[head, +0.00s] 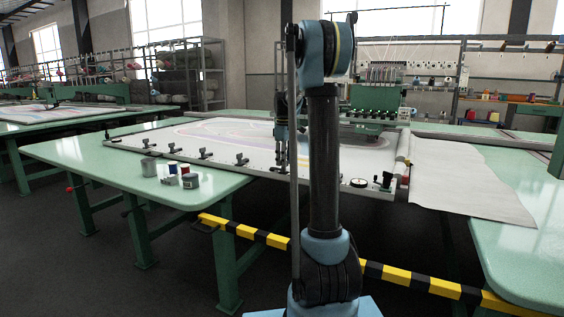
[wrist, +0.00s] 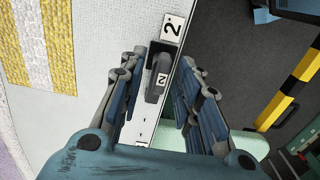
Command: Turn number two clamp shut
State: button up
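The number two clamp (wrist: 158,76) is a dark grey lever with a small white "2" label, on the white frame edge in the wrist view. In the head view, my gripper (head: 281,150) is over the frame's front edge, partly hidden by my arm, and I cannot make out the number two clamp there.
Several other black clamps (head: 242,160) line the white frame (head: 225,158). Spools and small tins (head: 190,180) stand on the green table (head: 130,165). A yellow-black barrier (head: 250,233) crosses in front. Pale cloth (head: 465,180) hangs at the right. Dark floor lies beside the frame.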

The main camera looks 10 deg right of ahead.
jog(key=shift+c, duration=0.6)
grip_shut()
jog(key=shift+m, duration=0.3)
jog(key=m, duration=0.4)
jog(key=shift+w, duration=0.1)
jog(key=m, duration=0.4)
jog(key=shift+m, duration=0.4)
jog(key=m, duration=0.4)
jog(key=shift+m, duration=2.2)
